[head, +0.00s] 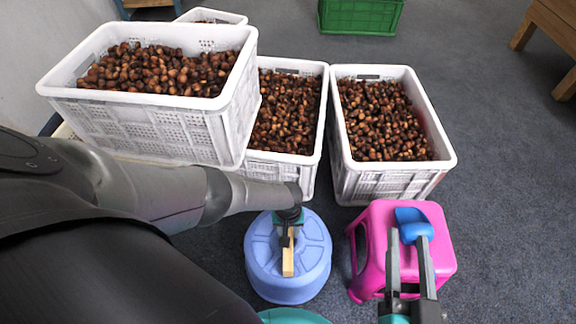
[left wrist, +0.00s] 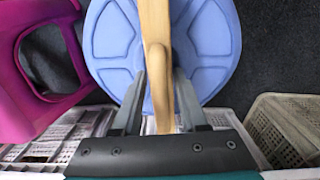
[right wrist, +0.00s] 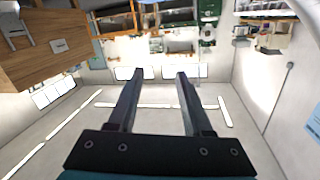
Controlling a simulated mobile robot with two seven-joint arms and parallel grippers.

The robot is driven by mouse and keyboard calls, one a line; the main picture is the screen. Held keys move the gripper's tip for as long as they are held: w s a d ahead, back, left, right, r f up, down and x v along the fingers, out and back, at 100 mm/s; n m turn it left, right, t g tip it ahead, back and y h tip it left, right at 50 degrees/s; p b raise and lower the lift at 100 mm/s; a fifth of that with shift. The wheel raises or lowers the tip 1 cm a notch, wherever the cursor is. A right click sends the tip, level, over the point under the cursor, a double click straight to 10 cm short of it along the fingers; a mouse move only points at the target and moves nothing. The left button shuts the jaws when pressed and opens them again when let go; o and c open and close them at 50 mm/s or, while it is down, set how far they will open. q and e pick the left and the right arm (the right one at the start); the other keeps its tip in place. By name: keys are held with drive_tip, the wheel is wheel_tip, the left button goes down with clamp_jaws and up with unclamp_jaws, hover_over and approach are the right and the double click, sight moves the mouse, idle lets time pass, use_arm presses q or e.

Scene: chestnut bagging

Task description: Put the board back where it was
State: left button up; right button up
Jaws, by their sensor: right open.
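A pale wooden piece, seen edge-on and likely the board (head: 288,258), is at my left gripper (head: 288,215) above the round blue stool (head: 262,262). In the left wrist view the wood (left wrist: 156,30) runs between the two fingers of my left gripper (left wrist: 160,85). Whether the fingers press on it, and whether it touches the stool, I cannot tell. My right gripper (head: 409,240) is over the pink stool (head: 378,225); in the right wrist view the right gripper (right wrist: 159,75) is open and empty.
A blue scoop (head: 412,218) shows at the pink stool, beyond my right fingertips. White crates of chestnuts stand behind: one raised at left (head: 150,125), one in the middle (head: 290,160), one at right (head: 390,180). A green crate (head: 360,15) is farther back.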

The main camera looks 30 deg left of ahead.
use_arm(q)
drive_tip(key=o, duration=0.3)
drive_tip(key=shift+o, duration=0.2)
drive_tip(key=shift+a+r, duration=0.1)
